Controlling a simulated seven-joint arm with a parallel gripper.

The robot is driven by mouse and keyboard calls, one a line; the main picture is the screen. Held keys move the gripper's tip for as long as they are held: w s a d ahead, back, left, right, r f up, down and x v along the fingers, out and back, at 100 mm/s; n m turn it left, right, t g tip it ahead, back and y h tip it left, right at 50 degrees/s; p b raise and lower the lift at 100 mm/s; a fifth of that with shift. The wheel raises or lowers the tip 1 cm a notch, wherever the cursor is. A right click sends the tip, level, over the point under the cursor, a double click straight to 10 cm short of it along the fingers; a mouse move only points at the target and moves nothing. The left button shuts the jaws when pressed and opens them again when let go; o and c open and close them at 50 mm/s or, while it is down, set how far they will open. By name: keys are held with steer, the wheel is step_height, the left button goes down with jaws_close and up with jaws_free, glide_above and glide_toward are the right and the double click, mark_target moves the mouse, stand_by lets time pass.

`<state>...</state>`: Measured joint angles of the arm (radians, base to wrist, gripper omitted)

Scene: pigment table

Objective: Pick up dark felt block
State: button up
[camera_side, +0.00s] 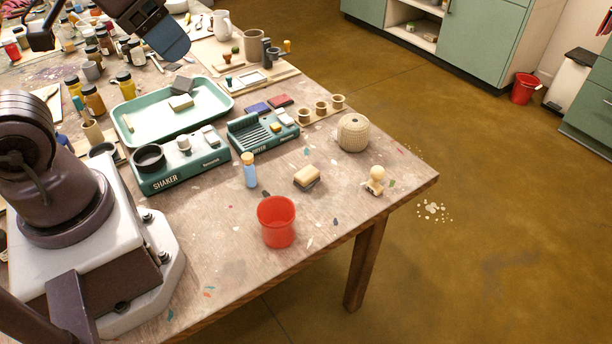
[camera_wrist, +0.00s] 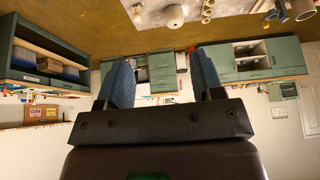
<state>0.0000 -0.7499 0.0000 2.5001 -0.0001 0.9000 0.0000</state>
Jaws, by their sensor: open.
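A dark grey block (camera_side: 183,84), which looks like the dark felt block, lies in the green-rimmed tray (camera_side: 136,139) in the side view. It lies beside a cream block (camera_side: 181,102); I cannot tell if they touch. A second cream-topped block with a dark underside (camera_side: 308,176) lies on the open table. My gripper shows in the wrist view (camera_wrist: 162,78), its two blue-padded fingers wide apart with nothing between them. In the side view one blue finger (camera_side: 170,40) shows at the top, raised above the table. The wrist view does not show the dark block clearly.
The shaker (camera_side: 181,163) and dryer (camera_side: 262,132) units stand in front of the tray. A red cup (camera_side: 277,222), a blue vial (camera_side: 249,171), a woven pot (camera_side: 353,133) and a wooden-knobbed stamp (camera_side: 376,181) stand to the right. Paint bottles (camera_side: 94,100) crowd the left.

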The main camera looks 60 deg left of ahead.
steer(key=o, duration=0.3)
steer(key=n+g, duration=0.6)
steer(key=n, duration=1.4)
glide_above(309, 174)
step_height(309, 174, down, 22)
step_height(309, 174, down, 13)
